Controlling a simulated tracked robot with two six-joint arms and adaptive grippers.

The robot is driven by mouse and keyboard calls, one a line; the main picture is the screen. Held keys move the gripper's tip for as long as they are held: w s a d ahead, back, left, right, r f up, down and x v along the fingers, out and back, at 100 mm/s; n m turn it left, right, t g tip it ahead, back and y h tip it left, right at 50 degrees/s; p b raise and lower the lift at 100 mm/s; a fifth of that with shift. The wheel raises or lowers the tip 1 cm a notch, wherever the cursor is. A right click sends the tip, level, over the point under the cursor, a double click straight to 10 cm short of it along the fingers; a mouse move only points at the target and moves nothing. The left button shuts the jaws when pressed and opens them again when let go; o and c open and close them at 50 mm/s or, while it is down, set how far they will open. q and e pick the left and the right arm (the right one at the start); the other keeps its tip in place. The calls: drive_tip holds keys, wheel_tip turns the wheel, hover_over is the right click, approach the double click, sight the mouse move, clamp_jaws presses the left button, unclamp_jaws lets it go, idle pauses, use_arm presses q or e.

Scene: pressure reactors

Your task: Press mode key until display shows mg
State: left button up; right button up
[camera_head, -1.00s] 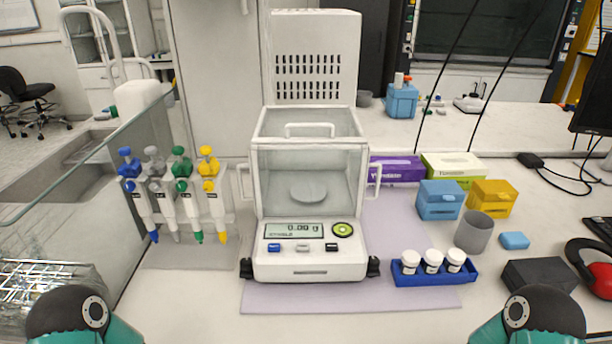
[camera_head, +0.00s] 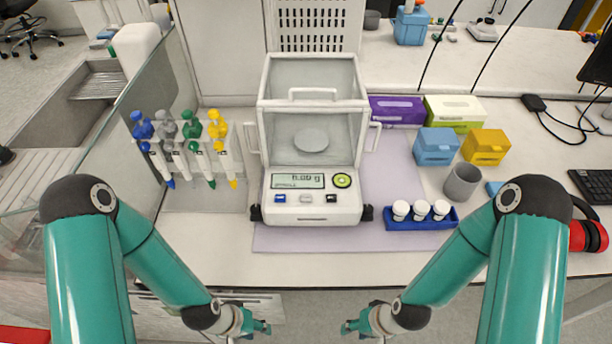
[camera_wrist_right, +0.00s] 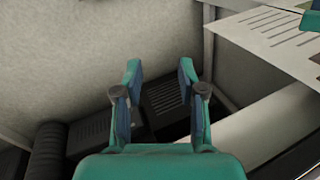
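The white balance (camera_head: 311,204) stands on the bench with its glass draft shield (camera_head: 312,115) over an empty pan (camera_head: 310,140). Its display (camera_head: 297,181) seems to read 0.00 g. Below it sit a blue key (camera_head: 280,198), a pale grey key (camera_head: 306,198) and a black key (camera_head: 332,198); their labels are too small to read. A round green button (camera_head: 342,180) is right of the display. My left gripper (camera_head: 268,328) and right gripper (camera_head: 345,328) hang below the bench's front edge, apart from the balance. The right wrist view shows the right gripper (camera_wrist_right: 160,72) open and empty.
Pipettes in a stand (camera_head: 190,145) are left of the balance, beside a glass panel (camera_head: 130,140). A blue rack (camera_head: 420,222) with white-capped vials is at the right. A grey cup (camera_head: 462,183) and boxes (camera_head: 437,145) stand beyond. The bench front is clear.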

drive_tip(key=shift+c, duration=0.2)
idle(0.3)
clamp_jaws()
idle(1.2)
